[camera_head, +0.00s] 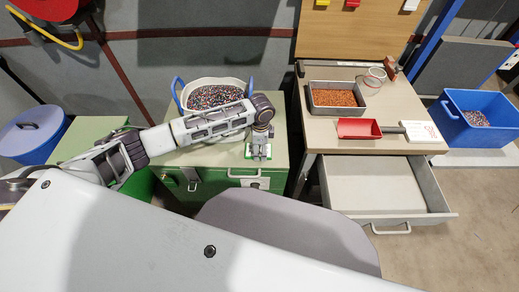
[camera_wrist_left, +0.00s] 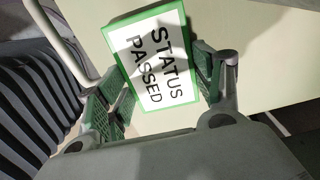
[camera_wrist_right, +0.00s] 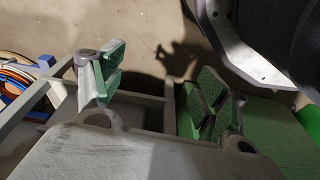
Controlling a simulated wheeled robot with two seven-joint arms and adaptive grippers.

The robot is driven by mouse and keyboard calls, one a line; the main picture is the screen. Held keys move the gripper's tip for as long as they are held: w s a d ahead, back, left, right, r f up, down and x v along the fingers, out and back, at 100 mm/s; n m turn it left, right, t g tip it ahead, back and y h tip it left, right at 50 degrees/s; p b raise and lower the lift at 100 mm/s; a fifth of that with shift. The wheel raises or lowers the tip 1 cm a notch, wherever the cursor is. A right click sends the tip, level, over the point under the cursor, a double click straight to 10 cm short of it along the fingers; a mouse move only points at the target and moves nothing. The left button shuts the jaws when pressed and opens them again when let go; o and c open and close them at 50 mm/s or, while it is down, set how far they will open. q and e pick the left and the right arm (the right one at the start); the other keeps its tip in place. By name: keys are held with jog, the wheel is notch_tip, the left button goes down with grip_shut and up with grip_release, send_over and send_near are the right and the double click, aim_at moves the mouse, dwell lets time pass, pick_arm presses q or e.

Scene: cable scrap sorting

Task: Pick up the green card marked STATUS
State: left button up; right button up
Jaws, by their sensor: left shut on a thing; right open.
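The green-bordered white card (camera_wrist_left: 150,55) reads STATUS PASSED in the left wrist view. It lies between the two green-padded fingers of my left gripper (camera_wrist_left: 160,92), which is shut on its side edges. I cannot tell whether the card still touches the chest. My right gripper (camera_wrist_right: 158,92) is open and empty in the right wrist view, above the floor; it is not seen in the head view.
The green chest (camera_head: 280,150) bears a white tub (camera_head: 236,84) of dark granules behind my left arm. To the right, a desk (camera_head: 395,100) holds a tray of orange granules, a red scoop (camera_head: 357,128) and a white paper. Its drawer (camera_head: 376,185) is open. A blue bin (camera_head: 482,132) stands farther right.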

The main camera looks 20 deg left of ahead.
aim_at(260, 150)
pick_arm(q)
jog(key=shift+r, duration=0.1)
jog(key=shift+r, duration=0.7)
notch_tip(260, 150, up, 7)
jog(key=shift+f+p, duration=0.1)
jog(key=shift+p, duration=0.95)
jog(key=shift+r, duration=0.85)
pick_arm(e)
notch_tip(260, 150, down, 6)
jog(key=s+d, duration=0.2)
jog(key=shift+d+f, duration=0.15)
jog(key=shift+s, duration=0.15)
